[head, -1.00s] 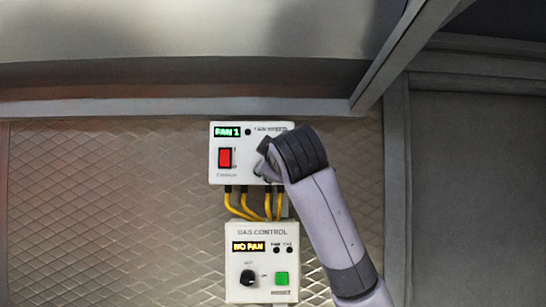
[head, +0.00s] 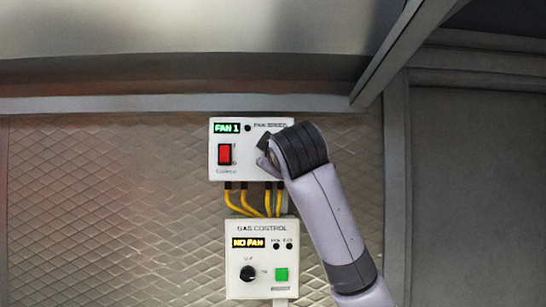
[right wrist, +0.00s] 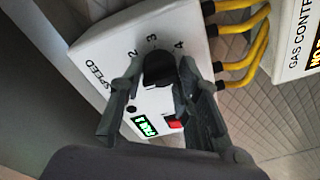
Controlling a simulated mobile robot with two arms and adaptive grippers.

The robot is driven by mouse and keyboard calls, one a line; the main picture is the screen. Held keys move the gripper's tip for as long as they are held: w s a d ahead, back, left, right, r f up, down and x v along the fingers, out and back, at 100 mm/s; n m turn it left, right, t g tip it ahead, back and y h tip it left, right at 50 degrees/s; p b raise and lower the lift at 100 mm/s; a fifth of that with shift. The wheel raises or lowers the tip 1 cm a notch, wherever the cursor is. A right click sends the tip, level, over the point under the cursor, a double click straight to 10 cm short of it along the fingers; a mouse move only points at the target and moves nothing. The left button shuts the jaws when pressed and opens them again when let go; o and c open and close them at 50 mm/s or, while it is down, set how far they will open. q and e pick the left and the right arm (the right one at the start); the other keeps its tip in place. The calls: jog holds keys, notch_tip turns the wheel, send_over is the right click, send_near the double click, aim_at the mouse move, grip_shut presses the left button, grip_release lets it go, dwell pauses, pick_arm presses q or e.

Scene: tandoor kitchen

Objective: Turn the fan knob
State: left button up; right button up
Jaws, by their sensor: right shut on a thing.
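My right gripper (right wrist: 150,85) is shut on the knob, one finger on each side. In the head view, my right gripper (head: 264,154) and wrist cover the knob and the lower right of the box. My left gripper is not in view.
Below is a white gas control box (head: 237,285) with a NO FAN display (head: 248,243), a black knob (head: 248,273) and a green button (head: 281,275). Yellow cables (head: 250,203) run between the boxes. A metal ledge (head: 180,104) runs above; a post stands at right.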

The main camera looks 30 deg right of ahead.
jog(key=shift+w+a+f+m+h+b, duration=0.1)
jog(key=shift+m+h+b, duration=0.35)
jog(key=shift+m+b, duration=2)
jog(key=shift+s+m+h+b, duration=0.1)
jog(key=shift+m+h+b, duration=0.25)
jog(key=shift+m, duration=4.25)
jog(key=shift+w+a+f+m+h+b, duration=0.1)
jog(key=shift+m+h+b, duration=0.8)
jog(key=shift+m, duration=2.65)
jog(key=shift+y+b, duration=0.3)
jog(key=shift+b, duration=0.05)
jog(key=o, duration=1.2)
jog(key=shift+c, duration=0.2)
